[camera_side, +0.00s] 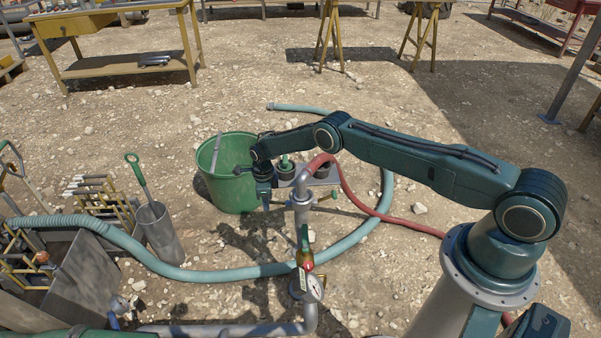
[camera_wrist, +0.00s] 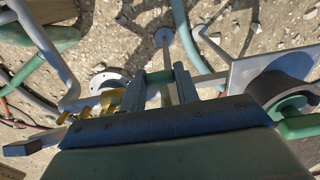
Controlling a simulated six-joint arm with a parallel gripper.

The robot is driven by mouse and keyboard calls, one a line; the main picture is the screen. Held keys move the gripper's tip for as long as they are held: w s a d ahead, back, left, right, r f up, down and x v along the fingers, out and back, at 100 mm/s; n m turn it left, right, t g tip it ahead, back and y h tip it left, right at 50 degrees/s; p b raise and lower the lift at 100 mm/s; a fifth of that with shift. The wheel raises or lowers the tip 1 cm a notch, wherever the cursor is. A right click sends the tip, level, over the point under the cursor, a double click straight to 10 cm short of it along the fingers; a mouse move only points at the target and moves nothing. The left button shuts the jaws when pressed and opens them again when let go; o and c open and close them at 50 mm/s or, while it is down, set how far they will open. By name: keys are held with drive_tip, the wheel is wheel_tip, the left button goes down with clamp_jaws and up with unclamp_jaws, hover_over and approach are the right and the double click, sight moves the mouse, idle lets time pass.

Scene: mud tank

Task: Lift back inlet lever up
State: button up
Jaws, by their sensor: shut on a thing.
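My gripper (camera_wrist: 160,88) shows in the wrist view with a finger on each side of a short green piece (camera_wrist: 160,76), which I take to be the back inlet lever. The gripper is shut on it. A thin grey rod (camera_wrist: 166,45) with a round end shows beyond the fingers. In the side view my gripper (camera_side: 265,193) points down beside the green bucket, left of the grey pipe fitting (camera_side: 301,198). The lever itself cannot be made out there, as my wrist and the fittings crowd that spot.
A green bucket (camera_side: 226,190) stands close left of my gripper. A red hose (camera_side: 352,194) and a pale blue hose (camera_side: 215,273) loop around the pipework. Open gravel lies behind.

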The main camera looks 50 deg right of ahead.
drive_tip(key=shift+s+r, duration=0.1)
drive_tip(key=shift+r, duration=0.1)
drive_tip(key=shift+s+d+r, duration=0.2)
drive_tip(key=shift+s+r, duration=0.05)
drive_tip(key=shift+r, duration=0.45)
idle(0.3)
drive_tip(key=o, duration=1.8)
drive_tip(key=shift+o, duration=0.2)
wheel_tip(320, 180, up, 8)
drive_tip(key=shift+w+r, duration=0.1)
drive_tip(key=shift+r, duration=0.05)
